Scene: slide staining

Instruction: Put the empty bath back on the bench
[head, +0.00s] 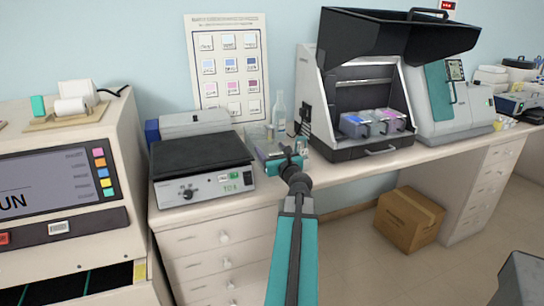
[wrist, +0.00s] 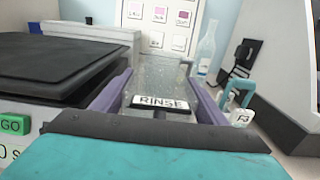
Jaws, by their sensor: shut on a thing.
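The bath (wrist: 160,76) is a clear, see-through box with a white RINSE label on its near side. In the wrist view it sits upright between the two lavender fingers of my gripper (head: 272,152), which is shut on it. I see no liquid in it, though the label and glare hide part of the inside. In the head view my gripper is over the strip of bench (head: 330,172) right of the black-topped hotplate. The bath is small and partly hidden there, and I cannot tell whether its base touches the bench.
The hotplate (head: 203,167) stands close on the left. A clear bottle (head: 279,112) stands just behind, near the wall chart (head: 229,70). The open-hooded stainer (head: 355,95) with several baths is on the right. A cardboard box (head: 409,219) is on the floor.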

